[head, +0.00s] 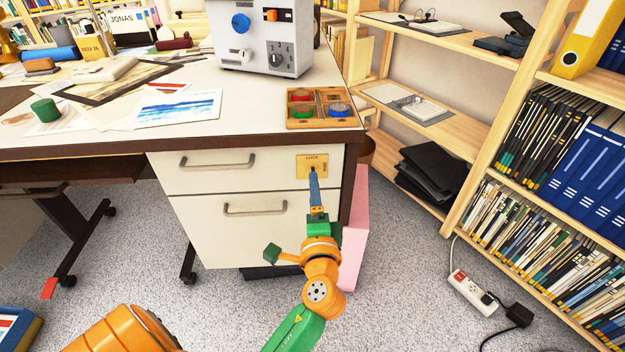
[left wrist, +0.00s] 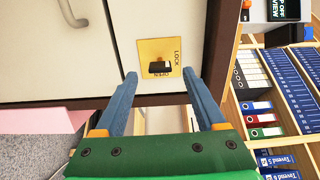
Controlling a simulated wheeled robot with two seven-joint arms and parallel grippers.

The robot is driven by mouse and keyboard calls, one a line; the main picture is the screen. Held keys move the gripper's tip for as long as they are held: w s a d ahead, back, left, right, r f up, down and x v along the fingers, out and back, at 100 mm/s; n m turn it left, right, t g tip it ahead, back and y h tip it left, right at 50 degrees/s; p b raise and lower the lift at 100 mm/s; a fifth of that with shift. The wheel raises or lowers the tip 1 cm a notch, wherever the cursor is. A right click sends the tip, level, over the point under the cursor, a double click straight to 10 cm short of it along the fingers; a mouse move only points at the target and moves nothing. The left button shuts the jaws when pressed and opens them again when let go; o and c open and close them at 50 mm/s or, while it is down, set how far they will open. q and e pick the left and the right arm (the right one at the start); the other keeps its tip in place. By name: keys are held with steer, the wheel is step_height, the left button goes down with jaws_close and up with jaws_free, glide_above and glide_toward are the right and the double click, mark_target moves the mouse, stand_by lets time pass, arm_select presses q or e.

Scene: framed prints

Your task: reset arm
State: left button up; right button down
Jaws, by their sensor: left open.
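My left gripper (head: 315,188) reaches up to the front of the white desk drawers, just under a yellow lock plate (head: 312,165). In the left wrist view, its two blue fingers (left wrist: 160,78) are spread apart with nothing between them. The lock plate (left wrist: 158,50) shows there just beyond the fingertips, marked LOCK and OPEN, with a black knob (left wrist: 159,67) near the OPEN mark. Whether a fingertip touches the plate or knob cannot be told. My right gripper is in neither view.
The upper drawer (head: 215,160) and lower drawer (head: 240,232) look shut. A wooden tray (head: 318,123) with coloured round pieces and a white machine (head: 262,40) stand on the desk. Bookshelves (head: 470,180) line the right. A power strip (head: 470,290) lies on the open carpet.

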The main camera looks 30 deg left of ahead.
arm_select(q)
steer(key=shift+s+d, duration=0.4)
steer(key=shift+s, duration=0.15)
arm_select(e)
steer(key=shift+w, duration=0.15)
